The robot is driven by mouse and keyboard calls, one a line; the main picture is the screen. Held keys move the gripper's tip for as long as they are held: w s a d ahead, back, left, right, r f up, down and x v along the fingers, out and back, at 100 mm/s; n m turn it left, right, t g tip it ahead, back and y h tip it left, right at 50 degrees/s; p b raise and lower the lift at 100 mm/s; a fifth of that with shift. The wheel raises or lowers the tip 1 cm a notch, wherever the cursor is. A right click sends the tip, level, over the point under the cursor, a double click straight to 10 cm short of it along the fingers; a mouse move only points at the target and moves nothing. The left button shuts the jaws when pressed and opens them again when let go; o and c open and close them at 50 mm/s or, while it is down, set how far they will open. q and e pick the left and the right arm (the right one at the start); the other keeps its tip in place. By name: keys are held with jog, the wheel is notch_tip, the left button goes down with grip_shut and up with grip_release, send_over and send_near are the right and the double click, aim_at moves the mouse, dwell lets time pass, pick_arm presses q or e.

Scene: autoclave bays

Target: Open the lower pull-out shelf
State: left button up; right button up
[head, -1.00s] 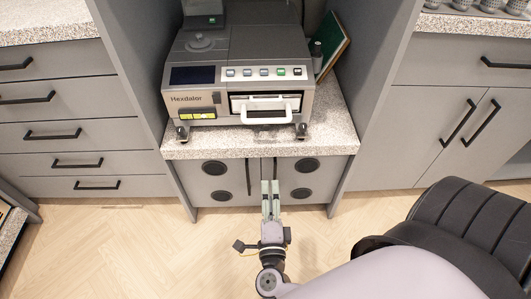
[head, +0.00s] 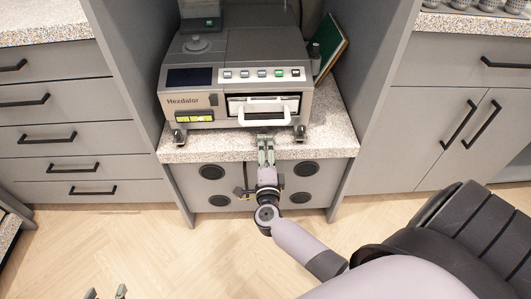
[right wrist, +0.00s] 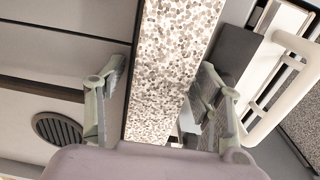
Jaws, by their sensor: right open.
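The speckled shelf (head: 215,148) under the autoclave (head: 240,75) sits in the bay. I take it as the pull-out shelf; no handle shows on it. My right gripper (head: 266,143) is open at the middle of its front edge. In the right wrist view the two fingers of my right gripper (right wrist: 160,105) stand on either side of the speckled edge (right wrist: 165,75); I cannot tell whether they touch it. The fingertips of my left gripper (head: 105,292) show at the bottom left, apart and empty.
The autoclave's white handle (head: 265,111) is just above the right gripper. Below the shelf are cabinet doors with round vents (head: 304,169). Bay side panels stand left and right. A green book (head: 330,45) leans beside the autoclave. The wooden floor (head: 170,255) in front is clear.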

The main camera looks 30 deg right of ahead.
grip_shut()
dwell(0.9)
